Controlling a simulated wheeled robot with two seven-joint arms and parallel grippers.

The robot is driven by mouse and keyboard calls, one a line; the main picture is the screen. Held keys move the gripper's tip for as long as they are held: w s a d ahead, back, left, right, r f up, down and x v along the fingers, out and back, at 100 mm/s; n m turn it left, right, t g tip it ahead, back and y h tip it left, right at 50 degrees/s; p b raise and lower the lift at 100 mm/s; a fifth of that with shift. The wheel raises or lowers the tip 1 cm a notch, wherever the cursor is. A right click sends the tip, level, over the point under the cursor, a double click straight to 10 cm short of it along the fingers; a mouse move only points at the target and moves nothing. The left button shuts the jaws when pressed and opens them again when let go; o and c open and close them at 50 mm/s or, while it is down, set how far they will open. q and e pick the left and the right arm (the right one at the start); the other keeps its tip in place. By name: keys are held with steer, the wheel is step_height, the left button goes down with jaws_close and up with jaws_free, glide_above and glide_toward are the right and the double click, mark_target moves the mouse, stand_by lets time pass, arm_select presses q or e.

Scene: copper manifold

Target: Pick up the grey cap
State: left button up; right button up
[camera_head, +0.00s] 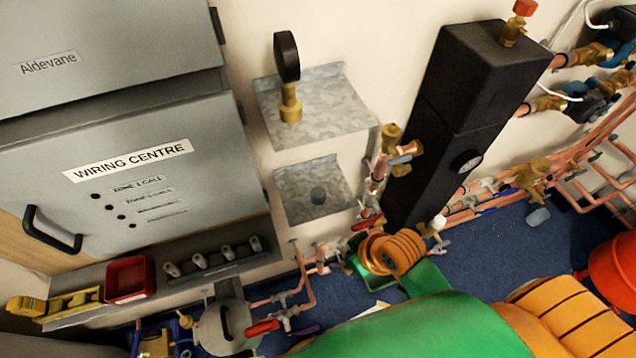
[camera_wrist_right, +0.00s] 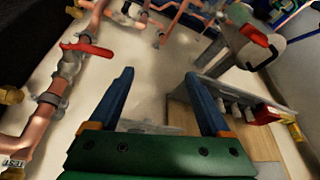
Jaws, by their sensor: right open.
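Another small grey-blue piece (camera_head: 538,216) lies on the blue floor at the right; I cannot tell for certain which is the cap. My right gripper (camera_wrist_right: 158,78) is open in the right wrist view, with nothing between its blue fingers. A galvanised shelf edge (camera_wrist_right: 150,128) shows behind the fingers; no cap is clear there. In the head view my green and orange arm fills the bottom, and its fingertips do not show. My left gripper is out of view.
Copper pipes with a red-handled valve (camera_wrist_right: 88,48) run close beside the right gripper. A gauge on a brass fitting (camera_head: 290,100) stands on the upper shelf. A tall black column (camera_head: 450,120) rises right of the shelves. A grey ledge with a red tray (camera_head: 130,279) is at lower left.

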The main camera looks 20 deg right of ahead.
mark_target(320, 192)
steer(key=w+r+n+y, duration=0.1)
steer(key=w+r, duration=0.2)
steer(key=w, duration=0.1)
steer(key=w+r+n, duration=0.2)
steer(key=w+r, duration=0.1)
steer(key=w, duration=0.1)
steer(key=w+d+r+n+y, duration=0.1)
steer(key=w+r+n, duration=0.1)
steer(key=w+r, duration=0.2)
steer(key=shift+d+y, duration=0.1)
steer(key=shift+y, duration=0.2)
steer(key=shift+w, duration=0.25)
steer(key=p+x, duration=0.1)
steer(key=x, duration=0.4)
steer(key=shift+w+a+f, duration=0.1)
steer(key=shift+a+f, duration=0.2)
steer(key=shift+a, duration=0.05)
steer(key=shift+w+a+f, duration=0.1)
steer(key=shift+w+f, duration=0.05)
steer(key=shift+f, duration=0.2)
steer(key=c, duration=1.3)
arm_select(q)
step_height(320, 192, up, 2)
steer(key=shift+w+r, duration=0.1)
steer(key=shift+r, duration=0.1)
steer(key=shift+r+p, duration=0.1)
steer(key=shift+p, duration=0.25)
arm_select(e)
steer(key=shift+r, duration=0.1)
